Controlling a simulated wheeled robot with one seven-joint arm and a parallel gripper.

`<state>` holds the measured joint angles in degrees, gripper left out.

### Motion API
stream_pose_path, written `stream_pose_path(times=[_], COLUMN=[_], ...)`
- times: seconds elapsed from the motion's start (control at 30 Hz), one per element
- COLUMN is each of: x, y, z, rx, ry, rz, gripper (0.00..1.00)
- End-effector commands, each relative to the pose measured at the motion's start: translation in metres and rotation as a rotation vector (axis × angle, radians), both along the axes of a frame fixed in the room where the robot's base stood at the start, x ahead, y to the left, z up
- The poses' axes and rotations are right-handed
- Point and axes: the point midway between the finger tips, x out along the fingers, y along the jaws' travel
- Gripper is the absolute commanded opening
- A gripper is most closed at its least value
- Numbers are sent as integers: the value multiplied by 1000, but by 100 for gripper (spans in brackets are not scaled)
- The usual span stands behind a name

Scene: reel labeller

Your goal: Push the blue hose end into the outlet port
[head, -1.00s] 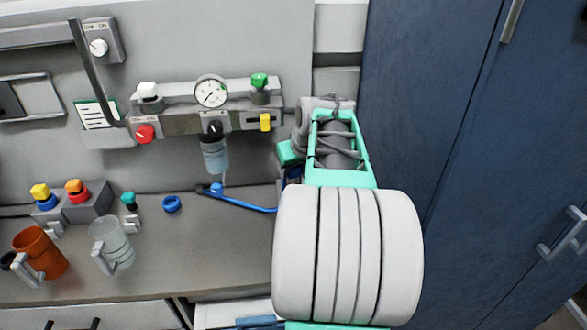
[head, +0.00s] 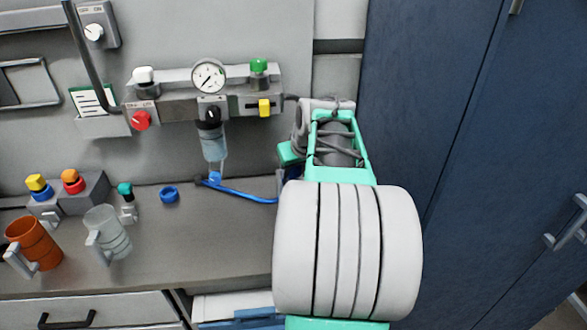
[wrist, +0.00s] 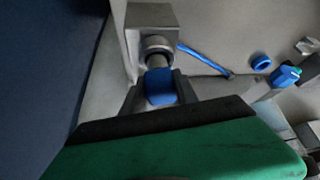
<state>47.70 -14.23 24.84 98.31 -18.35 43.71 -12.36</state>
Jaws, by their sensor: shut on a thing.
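My gripper (wrist: 158,95) is shut on the blue hose end (wrist: 160,87) in the wrist view. A short grey tip sticks out of the blue part toward the outlet port (wrist: 157,43), a round grey fitting on a grey block. The tip lines up with the port and meets or nearly meets it; I cannot tell how far in it is. The blue hose (head: 245,194) shows there, running from below the filter to behind my arm.
The air unit with a gauge (head: 208,76) and a clear filter bowl (head: 214,146) is on the wall left of my arm. A blue ring (head: 169,194), a clear mug (head: 107,232) and an orange mug (head: 34,243) are on the bench. A dark blue cabinet (head: 450,130) stands close on the right.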

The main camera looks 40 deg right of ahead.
Motion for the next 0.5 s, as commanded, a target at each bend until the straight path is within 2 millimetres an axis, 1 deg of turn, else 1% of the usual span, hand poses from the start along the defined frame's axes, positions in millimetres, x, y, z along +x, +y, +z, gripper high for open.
stream_pose_path(times=[0.03,0.33,0.5], x=[0,0,0], y=[0,0,0], z=[-4,-15,-17], rx=[0,0,-1], ry=[0,-1,-2], rz=[0,0,0], gripper=[0,0,0])
